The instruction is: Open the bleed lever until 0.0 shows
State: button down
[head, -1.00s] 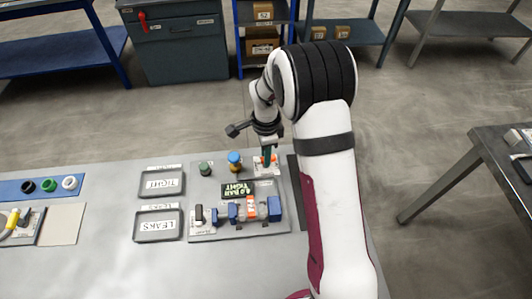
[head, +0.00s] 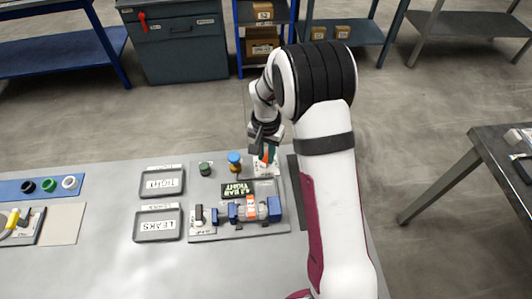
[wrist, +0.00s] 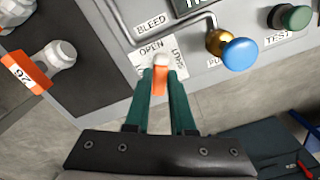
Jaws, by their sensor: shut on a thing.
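The bleed lever is orange with a white rounded end; in the wrist view the lever (wrist: 159,80) stands between the teal fingers of my gripper (wrist: 160,72), which is shut on it. The white plate (wrist: 140,66) under it reads OPEN and SHUT, with a BLEED label (wrist: 151,24) nearby. In the head view my gripper (head: 266,154) is at the back right of the panel, mostly covering the lever. The display (head: 237,190) has green letters reading BAR and TIGHT; its number is small and blurred, perhaps 2.1. The display is cut off in the wrist view.
A blue knob (wrist: 240,54) on a brass fitting and a green button (wrist: 290,18) by the TEST label stand close to the right of my gripper. A clamped blue and grey part (head: 250,209) lies in front. Trays marked TIGHT (head: 145,191) and LEAKS (head: 138,237) are left.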

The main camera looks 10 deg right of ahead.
aim_at(266, 158)
jog(key=n, duration=0.5)
jog(key=shift+n, duration=0.4)
jog(key=shift+w, duration=0.1)
dwell(0.3)
jog(key=c, duration=0.8)
grip_release()
jog(key=shift+o, duration=0.2)
notch_tip(266, 158, up, 16)
jog(key=shift+f, duration=0.1)
